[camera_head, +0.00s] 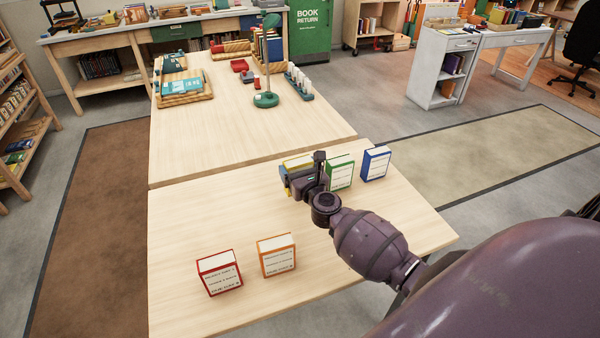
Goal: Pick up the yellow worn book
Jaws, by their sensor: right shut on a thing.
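The yellow worn book (298,162) stands on the near wooden table, left of the green book. Only its top and a little of its side show, since my right gripper (300,181) is in front of it. My right gripper is shut on the yellow book. I cannot tell whether the book is lifted off the table. My left gripper is not in view.
A green book (340,173) and a blue book (376,164) stand right of my gripper. A red book (219,273) and an orange book (277,256) stand nearer. The far table (200,140) holds a green lamp (266,99) and baskets.

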